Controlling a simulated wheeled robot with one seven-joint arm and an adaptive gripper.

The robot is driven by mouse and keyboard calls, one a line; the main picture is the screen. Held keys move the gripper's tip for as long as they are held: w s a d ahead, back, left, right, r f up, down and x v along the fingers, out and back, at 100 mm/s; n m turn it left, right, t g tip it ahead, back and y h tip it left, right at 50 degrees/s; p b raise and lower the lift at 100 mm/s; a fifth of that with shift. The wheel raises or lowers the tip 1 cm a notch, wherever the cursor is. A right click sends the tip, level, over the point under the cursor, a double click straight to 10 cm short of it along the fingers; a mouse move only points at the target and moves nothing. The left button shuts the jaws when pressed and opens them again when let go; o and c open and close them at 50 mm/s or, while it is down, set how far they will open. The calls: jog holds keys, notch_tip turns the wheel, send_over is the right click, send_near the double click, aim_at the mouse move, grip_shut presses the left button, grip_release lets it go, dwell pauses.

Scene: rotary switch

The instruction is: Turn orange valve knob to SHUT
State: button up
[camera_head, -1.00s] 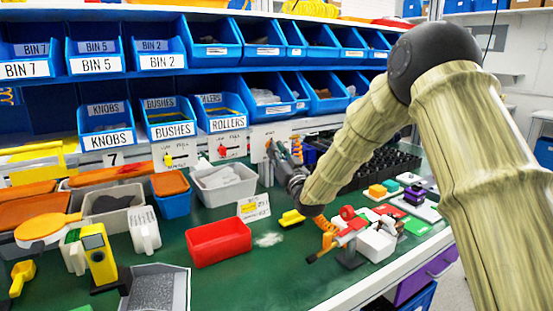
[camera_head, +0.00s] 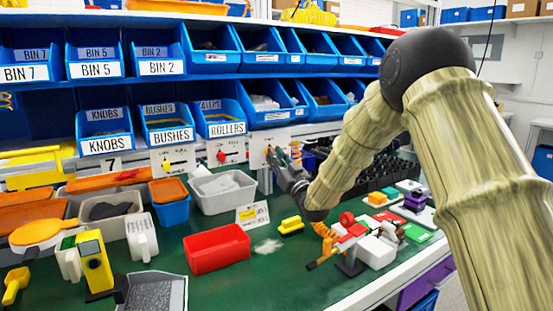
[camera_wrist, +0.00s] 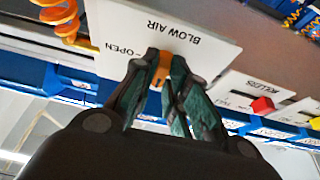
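The orange valve knob (camera_wrist: 178,72) sits on a white plate (camera_wrist: 160,28) that reads BLOW AIR and OPEN, upside down in the wrist view. My gripper (camera_wrist: 172,68) has its dark green fingertips on either side of the knob, closed in on it. The fingers hide part of the knob and of the plate's lettering; I cannot read a SHUT mark. In the head view the gripper (camera_head: 273,155) reaches the white plate (camera_head: 257,143) under the shelf, and the knob is mostly hidden there.
A plate with a red knob (camera_wrist: 262,105) is beside it, also seen in the head view (camera_head: 222,156), with a yellow-knob plate (camera_head: 168,163) further left. Blue bins (camera_head: 222,118) hang above. A grey bin (camera_head: 222,192) and red bin (camera_head: 217,250) stand below on the green bench.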

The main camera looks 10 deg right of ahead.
jog(key=shift+o, duration=1.2)
jog(key=shift+w+r, duration=0.15)
jog(key=shift+r, duration=0.3)
jog(key=shift+f, duration=0.15)
jog(key=shift+f, duration=0.2)
jog(key=s+d, duration=0.3)
jog(key=s, duration=0.4)
jog(key=s+d, duration=0.3)
jog(key=s, duration=0.3)
jog(key=shift+s+f, duration=0.35)
jog(key=shift+f, duration=0.1)
